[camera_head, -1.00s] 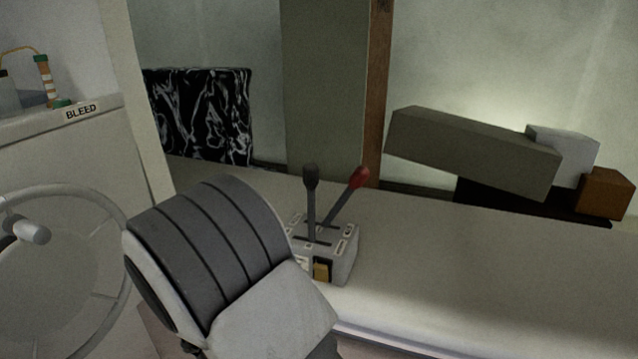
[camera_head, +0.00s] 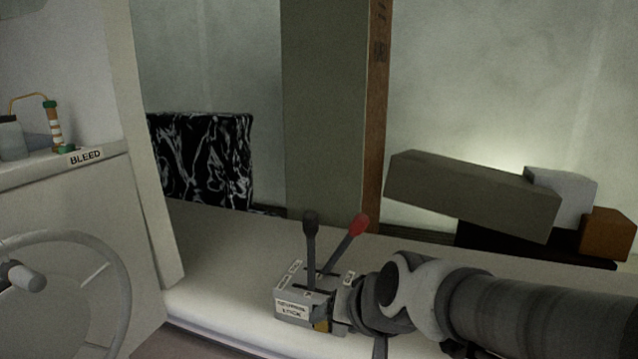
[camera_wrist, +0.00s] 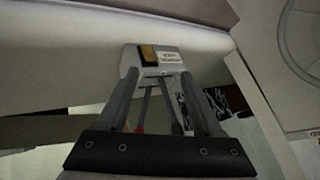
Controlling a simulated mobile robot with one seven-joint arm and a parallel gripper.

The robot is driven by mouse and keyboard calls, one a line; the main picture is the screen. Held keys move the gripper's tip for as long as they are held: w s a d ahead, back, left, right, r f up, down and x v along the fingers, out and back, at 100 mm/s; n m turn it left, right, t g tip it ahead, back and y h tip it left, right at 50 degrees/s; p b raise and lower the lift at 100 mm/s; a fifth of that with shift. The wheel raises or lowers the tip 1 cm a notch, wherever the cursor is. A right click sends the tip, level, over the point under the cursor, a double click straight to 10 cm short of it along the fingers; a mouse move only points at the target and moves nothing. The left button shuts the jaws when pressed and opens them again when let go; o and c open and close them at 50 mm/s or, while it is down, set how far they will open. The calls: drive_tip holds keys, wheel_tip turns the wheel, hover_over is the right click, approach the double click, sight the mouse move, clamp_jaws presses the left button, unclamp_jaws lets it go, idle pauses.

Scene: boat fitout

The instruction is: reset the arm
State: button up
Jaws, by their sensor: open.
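My gripper (camera_wrist: 158,76) is open, with its two fingers apart and nothing held between them. In the wrist view its fingertips point toward a grey control box (camera_wrist: 160,60) with a yellow switch (camera_wrist: 148,53); contact cannot be told. In the head view the control box (camera_head: 295,292) stands on the pale ledge, with a black-knobbed lever (camera_head: 311,240) and a red-knobbed lever (camera_head: 345,243). My arm (camera_head: 450,300) reaches in from the lower right to the box's right side.
A steering wheel (camera_head: 118,290) and a cabinet marked BLEED (camera_head: 85,156) are at the left. A black marbled block (camera_head: 205,160) and an upright post (camera_head: 325,110) stand behind. A long olive block (camera_head: 470,195) leans at the right. The ledge (camera_head: 215,240) is clear left of the box.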

drive_tip(key=s+d+r+n+g+h, duration=0.1)
drive_tip(key=s+d+r+g+h, duration=0.15)
drive_tip(key=s+d, duration=0.9)
wheel_tip(320, 180, up, 23)
drive_tip(key=s+p, duration=0.1)
drive_tip(key=p, duration=2.3)
drive_tip(key=shift+a+r+t+h, duration=0.15)
drive_tip(key=shift+a+t+h, duration=0.05)
drive_tip(key=shift+t+h, duration=0.2)
drive_tip(key=shift+s, duration=0.1)
